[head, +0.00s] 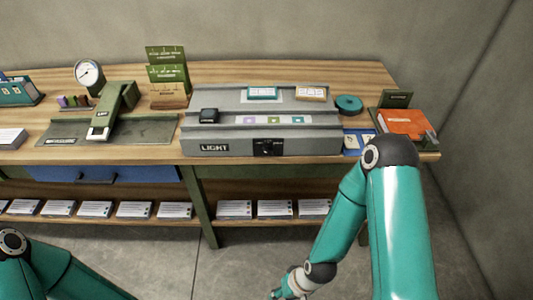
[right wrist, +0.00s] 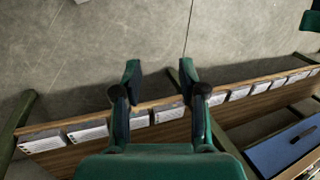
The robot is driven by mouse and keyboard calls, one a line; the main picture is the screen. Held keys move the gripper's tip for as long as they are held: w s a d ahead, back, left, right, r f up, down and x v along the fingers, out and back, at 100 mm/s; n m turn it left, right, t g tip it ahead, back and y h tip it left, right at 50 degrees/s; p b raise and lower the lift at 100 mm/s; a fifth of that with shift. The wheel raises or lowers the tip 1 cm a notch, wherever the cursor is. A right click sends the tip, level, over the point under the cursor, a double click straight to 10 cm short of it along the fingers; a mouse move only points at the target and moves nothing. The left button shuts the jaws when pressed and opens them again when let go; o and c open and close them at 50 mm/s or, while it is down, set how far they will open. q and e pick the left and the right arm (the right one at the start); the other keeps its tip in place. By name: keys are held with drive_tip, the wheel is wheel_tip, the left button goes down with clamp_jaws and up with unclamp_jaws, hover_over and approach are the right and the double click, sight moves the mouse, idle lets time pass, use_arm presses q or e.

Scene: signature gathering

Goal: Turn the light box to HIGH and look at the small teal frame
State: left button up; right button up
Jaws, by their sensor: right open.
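The grey light box (head: 222,133) marked LIGHT stands on the wooden bench, with a black control (head: 268,147) on its front face; its setting is too small to read. A small teal frame (head: 262,93) lies on the back part of the box, with a tan frame (head: 311,92) to its right. My right gripper (right wrist: 159,80) is open and empty in the right wrist view, above the lower shelf and floor. In the head view my right arm hangs in front of the bench. My left gripper is out of view.
The bench (head: 350,77) also holds a green press (head: 115,105), a dial gauge (head: 89,75), a teal round piece (head: 349,104) and an orange book (head: 405,121). Paper stacks (head: 137,210) line the lower shelf. A wall is close on the right.

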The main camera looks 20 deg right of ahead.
drive_tip(key=shift+o, duration=1.8)
drive_tip(key=shift+w+f, duration=0.1)
drive_tip(key=shift+w, duration=0.2)
drive_tip(key=n+t+h+b, duration=0.9)
drive_tip(key=t+b, duration=0.5)
drive_tip(key=t, duration=0.3)
approach(268, 153)
drive_tip(key=p+x, duration=0.1)
drive_tip(key=x, duration=0.8)
drive_tip(key=shift+w+p, duration=0.15)
drive_tip(key=shift+p, duration=0.15)
